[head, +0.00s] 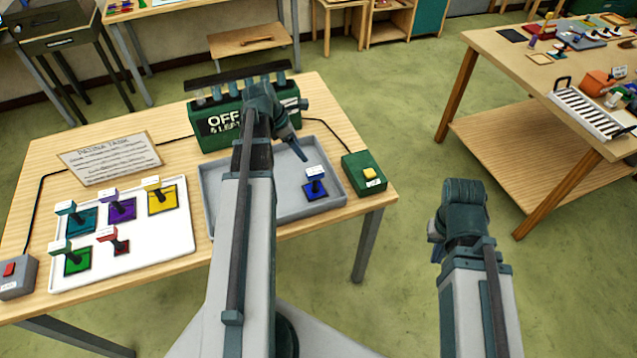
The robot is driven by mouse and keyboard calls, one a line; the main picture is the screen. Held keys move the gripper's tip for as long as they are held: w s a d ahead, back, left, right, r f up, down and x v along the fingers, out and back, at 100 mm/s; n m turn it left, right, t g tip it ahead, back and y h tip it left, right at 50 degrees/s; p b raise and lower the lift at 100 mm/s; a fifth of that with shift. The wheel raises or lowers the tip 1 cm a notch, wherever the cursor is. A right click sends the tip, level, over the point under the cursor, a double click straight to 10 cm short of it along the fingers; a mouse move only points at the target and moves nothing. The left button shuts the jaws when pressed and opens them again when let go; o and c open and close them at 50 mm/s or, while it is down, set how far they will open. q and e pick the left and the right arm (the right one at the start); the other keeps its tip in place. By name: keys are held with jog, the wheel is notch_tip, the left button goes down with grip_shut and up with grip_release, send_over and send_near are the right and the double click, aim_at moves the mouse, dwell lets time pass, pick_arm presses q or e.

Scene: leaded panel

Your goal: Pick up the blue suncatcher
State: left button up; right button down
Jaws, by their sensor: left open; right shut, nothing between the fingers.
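The blue suncatcher (315,190) is a small dark blue square with a dark upright handle and a pale tag on top. It lies in the right part of the grey tray (300,214) on the wooden table. My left gripper (297,151) is open and empty above the tray, up and to the left of the suncatcher and apart from it. My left arm hides the left middle of the tray. My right gripper (436,233) is shut and empty over the floor, right of the table; its fingertips are mostly hidden behind its wrist.
A white tray (170,250) at left holds several coloured suncatchers. A green box (213,130) with bottles stands behind the grey tray. A green box with a yellow button (369,174) stands right of the tray. Another table (500,60) stands at far right, with open floor between.

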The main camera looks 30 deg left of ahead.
pick_arm(q)
jog(key=b, duration=0.8)
send_near(315, 171)
jog(key=x, duration=0.5)
jog(key=shift+w+a, duration=0.15)
jog(key=shift+w, duration=0.1)
jog(key=shift+f, duration=0.1)
jog(key=b+x, duration=0.2)
jog(key=x, duration=0.1)
jog(key=b+x, duration=0.1)
jog(key=b, duration=0.1)
jog(key=shift+s+f, duration=0.2)
jog(key=shift+f, duration=0.15)
jog(key=shift+w+d+f+b, duration=0.15)
jog(key=shift+d+f+b, duration=0.1)
jog(key=shift+b, duration=0.05)
jog(key=shift+r, duration=0.1)
grip_shut()
